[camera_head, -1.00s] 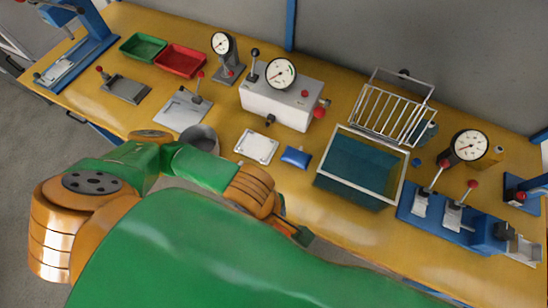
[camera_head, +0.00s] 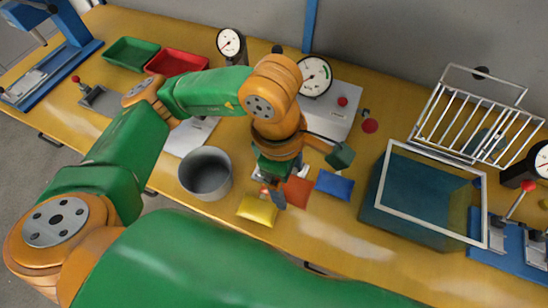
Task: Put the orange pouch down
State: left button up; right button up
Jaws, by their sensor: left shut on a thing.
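My left gripper (camera_head: 275,192) points down over the front middle of the bench, shut on the orange pouch (camera_head: 298,193). The pouch shows beside the fingers, and part of it is hidden by the gripper. It looks close to the bench top; I cannot tell whether it touches. A blue pouch (camera_head: 334,185) lies just right of it. A yellow pouch (camera_head: 257,210) lies just left and nearer the front edge. My right gripper is not in view.
A grey round pot (camera_head: 206,172) stands left of the gripper. A teal open tank (camera_head: 420,200) with a white rim is to the right, and a wire basket (camera_head: 475,115) is behind it. Bench front is clear.

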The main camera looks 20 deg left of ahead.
pick_arm(q)
jog(key=w+a+f, duration=0.1)
jog(key=w+f, duration=0.1)
jog(key=w+a+f+p, duration=0.1)
jog(key=w+f, duration=0.2)
jog(key=w+a+f, duration=0.2)
jog(key=w, duration=0.1)
jog(key=shift+f+p, duration=0.15)
jog(key=shift+p, duration=0.2)
notch_tip(320, 180, down, 3)
jog(key=shift+w, duration=0.1)
jog(key=shift+d+f, duration=0.1)
jog(key=shift+f, duration=0.15)
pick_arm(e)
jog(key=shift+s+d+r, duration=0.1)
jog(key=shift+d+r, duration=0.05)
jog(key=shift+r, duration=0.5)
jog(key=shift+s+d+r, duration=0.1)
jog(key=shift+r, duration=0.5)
pick_arm(q)
jog(key=shift+f, duration=0.1)
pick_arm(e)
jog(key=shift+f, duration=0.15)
